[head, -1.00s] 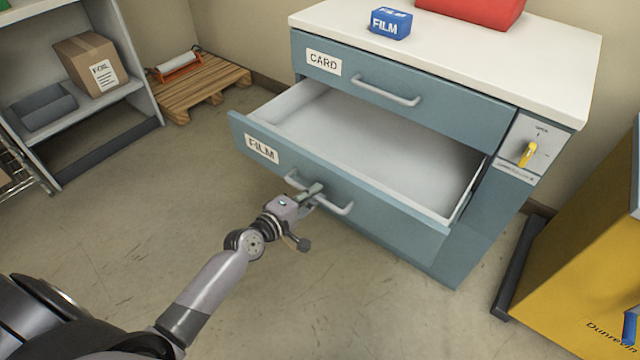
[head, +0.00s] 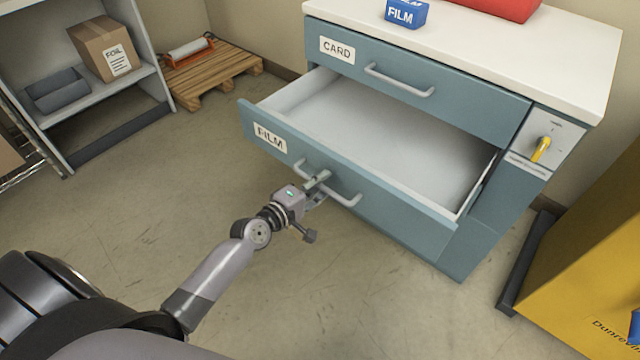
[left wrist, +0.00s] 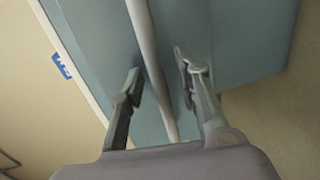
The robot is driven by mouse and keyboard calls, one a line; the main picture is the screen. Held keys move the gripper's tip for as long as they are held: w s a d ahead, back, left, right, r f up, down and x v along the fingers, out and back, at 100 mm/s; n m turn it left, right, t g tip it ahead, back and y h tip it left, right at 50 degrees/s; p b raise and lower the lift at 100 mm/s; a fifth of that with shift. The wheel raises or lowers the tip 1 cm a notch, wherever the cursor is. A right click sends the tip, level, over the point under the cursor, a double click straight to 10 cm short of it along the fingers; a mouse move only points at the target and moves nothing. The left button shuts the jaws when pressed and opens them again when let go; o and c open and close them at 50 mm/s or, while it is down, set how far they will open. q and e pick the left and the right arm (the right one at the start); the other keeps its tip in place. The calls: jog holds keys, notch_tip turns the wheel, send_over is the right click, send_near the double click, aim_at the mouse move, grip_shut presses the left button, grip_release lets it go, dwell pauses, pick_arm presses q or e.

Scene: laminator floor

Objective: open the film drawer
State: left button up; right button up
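The film drawer (head: 350,182), a teal front labelled FILM, is pulled well out of the cabinet, and its pale inside looks empty. Its grey bar handle (head: 345,199) runs along the front. My left gripper (head: 318,188) is at the handle in the head view. In the left wrist view its two fingers (left wrist: 158,78) are spread apart, with the handle bar (left wrist: 150,62) between them and gaps showing on both sides. The left gripper holds nothing. My right gripper is in neither view.
The closed card drawer (head: 450,98) is above. A blue film box (head: 406,14) and a red object (head: 500,6) are on the white top. A yellow knob (head: 541,149) is at right, near a yellow machine (head: 590,270). Shelf (head: 140,88) and pallet (head: 215,80) stand left; floor between is clear.

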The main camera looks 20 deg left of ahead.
pick_arm(q)
jog(key=shift+s, duration=0.1)
jog(key=v, duration=1.2)
